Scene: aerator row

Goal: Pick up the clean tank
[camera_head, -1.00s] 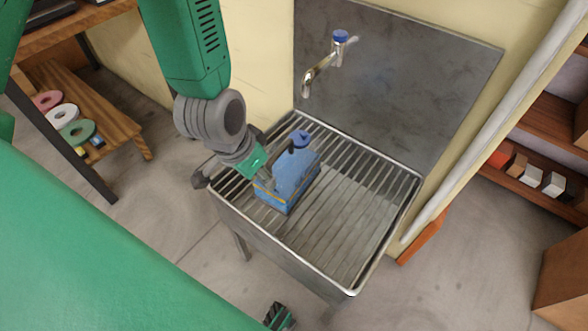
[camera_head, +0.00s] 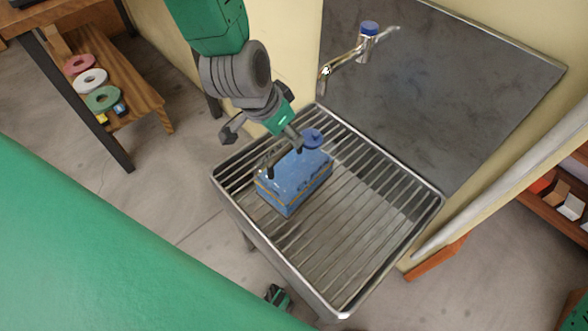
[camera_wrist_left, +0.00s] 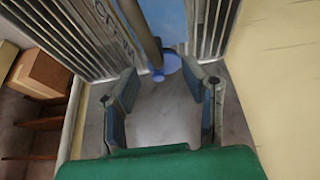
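The clean tank (camera_head: 292,186) is a blue box with a thin yellow line, a dark handle and a round blue cap. It sits on the ribbed floor of the metal sink (camera_head: 330,232). My left gripper (camera_head: 264,136) is at the tank's upper end in the head view, near the handle and cap. In the left wrist view, its two fingers (camera_wrist_left: 163,92) are spread apart with nothing clamped between them. The tank (camera_wrist_left: 170,20) is beyond them, with its grey handle bar and blue cap showing.
A tap (camera_head: 345,65) with a blue knob sticks out of the grey wall panel (camera_head: 440,95) behind the sink. A wooden shelf (camera_head: 128,85) with coloured rolls stands at left. A pale pipe (camera_head: 490,195) runs down at right. Much of the sink floor is bare.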

